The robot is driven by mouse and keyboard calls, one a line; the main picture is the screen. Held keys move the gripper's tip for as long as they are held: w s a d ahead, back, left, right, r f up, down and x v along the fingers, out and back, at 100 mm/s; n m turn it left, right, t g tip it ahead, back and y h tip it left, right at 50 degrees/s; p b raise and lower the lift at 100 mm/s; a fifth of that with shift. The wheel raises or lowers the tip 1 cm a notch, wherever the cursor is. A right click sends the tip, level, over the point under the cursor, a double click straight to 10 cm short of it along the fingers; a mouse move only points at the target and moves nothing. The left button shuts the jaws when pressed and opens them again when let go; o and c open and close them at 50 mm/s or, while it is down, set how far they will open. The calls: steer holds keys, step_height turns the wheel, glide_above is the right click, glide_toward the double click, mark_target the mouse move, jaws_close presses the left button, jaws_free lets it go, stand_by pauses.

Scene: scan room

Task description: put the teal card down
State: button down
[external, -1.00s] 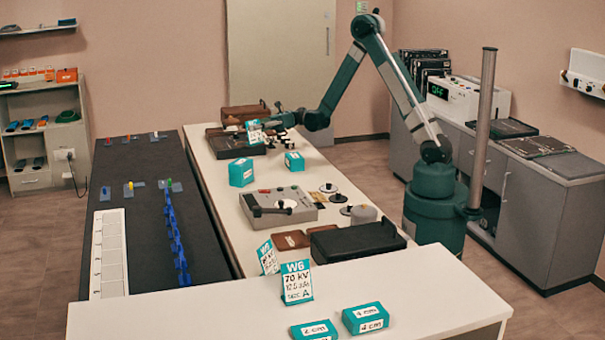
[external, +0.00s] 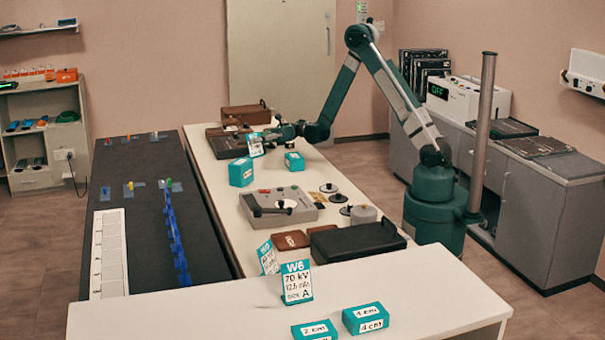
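The teal card (external: 255,145) is a small white card with teal on it, at the far end of the long white table. It is upright or nearly so, at the end of my gripper (external: 269,137). My gripper appears shut on the card; the fingers are small and partly hidden by it. The card is low, close to the table and in front of a dark flat case; I cannot tell whether its lower edge touches anything.
Teal blocks (external: 241,172) and (external: 294,161) stand near the card. A brown case (external: 245,115) and a dark flat case (external: 226,145) lie behind it. A grey control box (external: 282,205) is nearer. Similar teal-topped cards (external: 296,282) and (external: 268,258) stand at the front.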

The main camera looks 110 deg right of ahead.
mark_target(253, 149)
steer(key=shift+f, duration=0.1)
steer(key=shift+f+b, duration=0.55)
steer(key=shift+f, duration=1.25)
steer(key=shift+f, duration=0.15)
steer(key=c, duration=2.7)
jaws_free()
steer(key=shift+r, duration=0.2)
steer(key=shift+p+v, duration=1.05)
steer(key=shift+v, duration=4.95)
